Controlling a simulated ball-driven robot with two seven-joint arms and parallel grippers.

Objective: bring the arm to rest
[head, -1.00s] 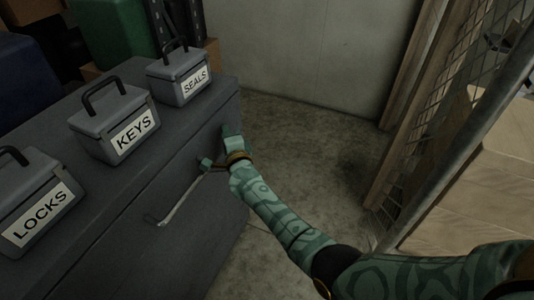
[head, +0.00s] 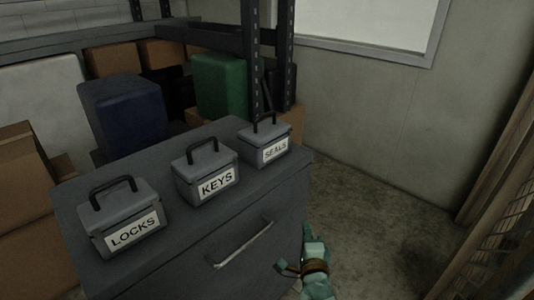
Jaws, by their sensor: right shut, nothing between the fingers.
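My right gripper (head: 300,255) is at the bottom of the head view, just right of the dark cabinet's front (head: 275,210). It is shut and empty, apart from the cabinet's metal handle (head: 243,245), which lies to its left. Only the hand and a bit of wrist show; the rest of my right arm is below the picture. My left gripper is out of view.
Three grey lidded boxes stand on the cabinet: LOCKS (head: 121,217), KEYS (head: 206,171) and SEALS (head: 265,144). Behind are shelves with a blue bin (head: 122,115) and a green bin (head: 219,84). Bare floor (head: 375,225) lies right of the cabinet, before a mesh partition (head: 490,240).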

